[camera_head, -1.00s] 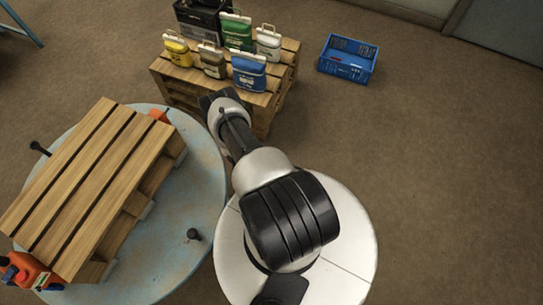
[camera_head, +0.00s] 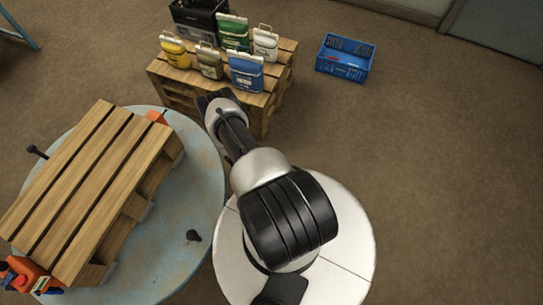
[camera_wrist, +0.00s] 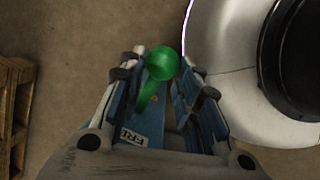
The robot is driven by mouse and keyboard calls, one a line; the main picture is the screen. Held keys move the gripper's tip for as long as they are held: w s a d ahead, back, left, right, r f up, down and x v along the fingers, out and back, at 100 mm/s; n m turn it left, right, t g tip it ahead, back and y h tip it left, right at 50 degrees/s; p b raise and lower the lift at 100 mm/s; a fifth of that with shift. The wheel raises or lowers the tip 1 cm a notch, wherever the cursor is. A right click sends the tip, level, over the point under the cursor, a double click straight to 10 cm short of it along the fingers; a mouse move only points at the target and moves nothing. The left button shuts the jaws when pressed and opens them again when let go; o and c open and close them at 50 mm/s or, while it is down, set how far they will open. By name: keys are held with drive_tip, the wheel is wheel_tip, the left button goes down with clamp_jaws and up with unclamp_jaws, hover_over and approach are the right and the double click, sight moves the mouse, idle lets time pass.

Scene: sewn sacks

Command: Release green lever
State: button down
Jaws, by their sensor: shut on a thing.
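In the wrist view, a green lever (camera_wrist: 162,65) with a round knob stands between the fingers of my gripper (camera_wrist: 158,84). The gripper is shut on it. Its stem runs down toward a blue surface (camera_wrist: 150,125) with a white label, partly hidden, that reads "FRE". The fingers hide parts of the blue surface. In the head view, neither the lever nor the fingertips can be made out; my arm covers that area.
A round turntable (camera_head: 150,255) carries a wooden pallet (camera_head: 60,215) with orange clamps. A second pallet (camera_head: 288,62) holds several sacks (camera_head: 246,72) and a black crate (camera_head: 197,18). A blue crate (camera_head: 345,60) stands on the floor. The floor at right is clear.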

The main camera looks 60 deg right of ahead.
drive_tip(key=shift+w+d, duration=0.4)
drive_tip(key=shift+w, duration=0.15)
drive_tip(key=c, duration=1.5)
unclamp_jaws()
drive_tip(key=shift+o, duration=1.4)
drive_tip(key=shift+s, duration=0.1)
drive_tip(key=shift+s+a, duration=0.15)
drive_tip(key=v, duration=1.2)
